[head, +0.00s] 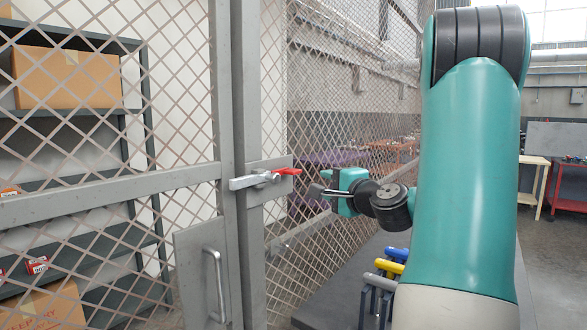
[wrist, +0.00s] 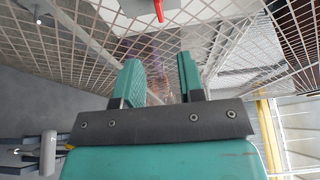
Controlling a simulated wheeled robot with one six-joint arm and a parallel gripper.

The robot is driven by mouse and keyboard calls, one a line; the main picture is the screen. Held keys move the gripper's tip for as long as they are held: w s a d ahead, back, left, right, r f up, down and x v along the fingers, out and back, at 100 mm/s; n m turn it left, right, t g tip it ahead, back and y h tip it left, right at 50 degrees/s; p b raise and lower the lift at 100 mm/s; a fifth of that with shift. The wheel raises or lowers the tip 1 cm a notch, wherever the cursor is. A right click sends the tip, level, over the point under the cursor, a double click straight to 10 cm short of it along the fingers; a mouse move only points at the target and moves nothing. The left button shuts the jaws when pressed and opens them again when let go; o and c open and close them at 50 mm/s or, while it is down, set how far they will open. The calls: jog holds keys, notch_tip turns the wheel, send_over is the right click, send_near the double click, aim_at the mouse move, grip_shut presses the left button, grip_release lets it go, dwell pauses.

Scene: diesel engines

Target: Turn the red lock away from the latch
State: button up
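The red lock (head: 287,171) sits at the right end of the grey latch (head: 252,181), which lies level across the cage door's post in the head view. The tip of the red lock also shows at the top edge of the wrist view (wrist: 158,10). My gripper (head: 325,184) is to the right of the lock and apart from it. In the wrist view my gripper's two green fingers (wrist: 162,80) are spread with an empty gap between them. The latch is not clearly visible in the wrist view.
The mesh cage door (head: 100,190) has a grey pull handle (head: 215,283) below the latch. Shelves with cardboard boxes (head: 68,78) stand behind the mesh. Yellow and blue handles (head: 389,267) stand below my arm. Workbenches (head: 533,180) are at the far right.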

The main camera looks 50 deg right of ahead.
aim_at(297, 172)
jog(key=p+x, duration=0.7)
jog(key=x, duration=0.8)
jog(key=shift+a+r+p, duration=0.1)
jog(key=shift+p, duration=0.3)
jog(key=shift+w, duration=0.25)
jog(key=shift+c, duration=0.4)
jog(key=shift+f, duration=0.2)
grip_shut()
